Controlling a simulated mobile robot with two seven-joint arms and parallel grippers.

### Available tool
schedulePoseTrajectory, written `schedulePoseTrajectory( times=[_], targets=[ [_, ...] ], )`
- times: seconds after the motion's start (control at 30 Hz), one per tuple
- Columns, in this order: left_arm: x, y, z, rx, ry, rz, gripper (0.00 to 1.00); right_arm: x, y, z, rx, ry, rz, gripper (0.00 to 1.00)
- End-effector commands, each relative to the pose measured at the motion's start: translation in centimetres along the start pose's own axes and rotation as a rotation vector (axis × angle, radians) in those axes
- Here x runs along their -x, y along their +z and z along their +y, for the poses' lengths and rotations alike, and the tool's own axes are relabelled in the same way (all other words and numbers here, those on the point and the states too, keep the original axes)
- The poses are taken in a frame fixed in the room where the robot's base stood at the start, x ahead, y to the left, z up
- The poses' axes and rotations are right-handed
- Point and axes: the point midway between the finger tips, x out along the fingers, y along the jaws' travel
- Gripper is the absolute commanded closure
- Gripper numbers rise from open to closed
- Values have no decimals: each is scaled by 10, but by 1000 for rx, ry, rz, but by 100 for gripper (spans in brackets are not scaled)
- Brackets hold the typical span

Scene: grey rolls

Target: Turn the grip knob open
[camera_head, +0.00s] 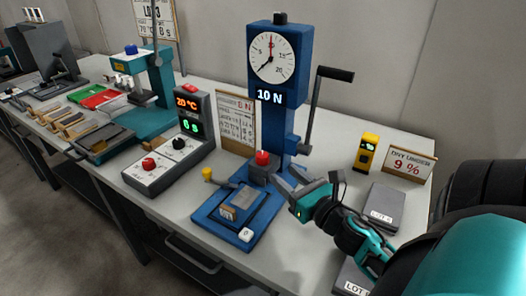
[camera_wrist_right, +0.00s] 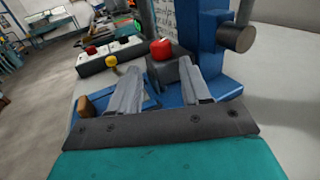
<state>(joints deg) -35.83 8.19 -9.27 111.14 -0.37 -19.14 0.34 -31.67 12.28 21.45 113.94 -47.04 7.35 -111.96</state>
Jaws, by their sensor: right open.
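The red grip knob (camera_head: 263,158) sits on top of a dark grey block (camera_head: 259,174) at the foot of the blue tester (camera_head: 281,60). My right gripper (camera_head: 297,202) is to the right of and nearer than the knob in the head view, above the blue base. In the right wrist view the red knob (camera_wrist_right: 161,49) shows ahead of the open fingers (camera_wrist_right: 160,82), in line with the gap between them and apart from them. Nothing is held between the fingers. My left gripper is not in view.
A crank lever (camera_head: 318,110) sticks out at the tester's right side. A blue plate (camera_head: 236,226) with a yellow knob (camera_head: 207,174) lies in front. A control box (camera_head: 170,160) stands left. A yellow meter (camera_head: 366,152) and grey slab (camera_head: 384,206) are at right.

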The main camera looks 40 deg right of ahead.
Motion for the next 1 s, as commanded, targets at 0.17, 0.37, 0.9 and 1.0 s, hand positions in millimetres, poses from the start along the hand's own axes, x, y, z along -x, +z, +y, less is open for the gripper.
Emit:
schedulePoseTrajectory(
  times=[0.17,0.37,0.9,1.0],
  targets=[
    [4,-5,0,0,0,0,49,-37,3,0,0,1,-3,53],
    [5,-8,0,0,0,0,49,-73,2,-1,1,0,-3,53],
    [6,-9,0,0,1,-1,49,-104,1,-1,0,-1,0,53],
    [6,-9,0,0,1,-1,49,-103,1,-1,0,0,0,53]
  ],
)
